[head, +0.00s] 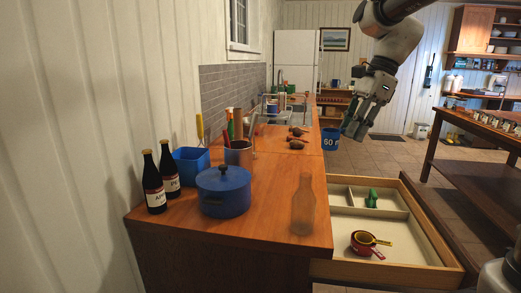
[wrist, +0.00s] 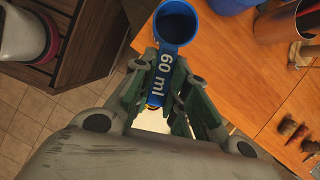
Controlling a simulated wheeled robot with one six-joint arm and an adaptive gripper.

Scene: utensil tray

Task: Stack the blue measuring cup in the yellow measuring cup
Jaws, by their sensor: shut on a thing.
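My gripper (head: 353,128) is shut on the handle of the blue measuring cup (head: 331,139), high beyond the drawer in the head view. In the wrist view the cup (wrist: 177,23) opens toward the camera, past the fingertips, and its handle marked "60 ml" lies between the fingers (wrist: 163,88). The yellow measuring cup (head: 366,237) is in the open drawer, in the front compartment. It appears nested in a red measuring cup (head: 358,248), with its yellow handle pointing right.
The open drawer (head: 449,272) has low dividers and a green object (head: 371,199) in a back compartment. On the counter stand a blue pot (head: 223,192), a clear bottle (head: 303,206), dark bottles (head: 153,183) and a blue bin (head: 191,160). A wooden table (head: 460,165) stands at right.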

